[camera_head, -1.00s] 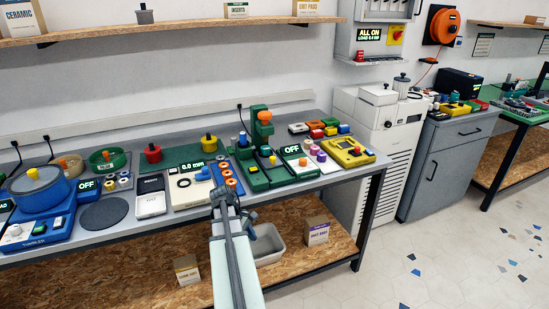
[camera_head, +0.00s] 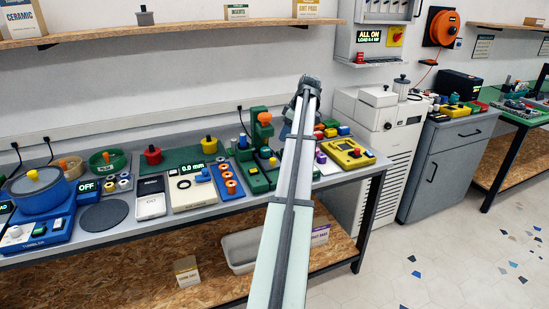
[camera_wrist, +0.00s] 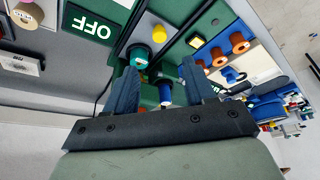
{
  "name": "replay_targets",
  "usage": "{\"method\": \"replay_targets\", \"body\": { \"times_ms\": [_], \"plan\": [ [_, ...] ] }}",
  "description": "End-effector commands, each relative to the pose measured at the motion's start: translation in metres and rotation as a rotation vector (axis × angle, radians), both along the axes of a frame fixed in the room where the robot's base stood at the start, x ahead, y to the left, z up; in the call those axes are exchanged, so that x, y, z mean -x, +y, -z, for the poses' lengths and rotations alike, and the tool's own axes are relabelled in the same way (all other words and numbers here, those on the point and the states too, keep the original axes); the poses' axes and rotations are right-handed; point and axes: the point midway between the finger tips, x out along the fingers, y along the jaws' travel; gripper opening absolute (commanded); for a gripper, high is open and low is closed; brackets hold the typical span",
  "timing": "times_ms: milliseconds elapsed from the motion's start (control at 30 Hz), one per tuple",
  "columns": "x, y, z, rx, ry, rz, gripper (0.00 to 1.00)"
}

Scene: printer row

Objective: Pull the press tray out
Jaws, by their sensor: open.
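The green press (camera_head: 258,150) stands on the bench with an orange knob (camera_head: 264,117) on top. My gripper (camera_head: 298,112) is raised over the press's right side in the head view, and my arm hides part of the bench there. In the wrist view my open gripper (camera_wrist: 159,66) hangs over green surfaces with its jaws apart. A blue peg (camera_wrist: 165,94) shows between the jaws, apart from both. A teal knob (camera_wrist: 139,55) and a yellow button (camera_wrist: 159,34) lie beyond the fingertips. I cannot tell which part is the press tray.
An OFF display (camera_wrist: 91,27) is beside the press. Orange rings (camera_wrist: 239,43) stand on its other side. A yellow device (camera_head: 352,154) is to the right on the bench. A grey bin (camera_head: 240,250) sits on the lower shelf.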

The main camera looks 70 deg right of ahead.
Motion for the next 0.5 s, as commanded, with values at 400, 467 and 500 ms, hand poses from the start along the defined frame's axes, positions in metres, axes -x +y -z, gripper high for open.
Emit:
{"method": "replay_targets", "body": {
  "times_ms": [400, 467, 500],
  "plan": [
    [-0.020, 0.000, 0.047, -0.003, -0.007, 0.000, 0.54],
    [-0.024, 0.000, 0.057, -0.002, -0.007, 0.000, 0.54],
    [-0.027, 0.000, 0.063, -0.002, -0.007, -0.001, 0.54]
  ]
}}
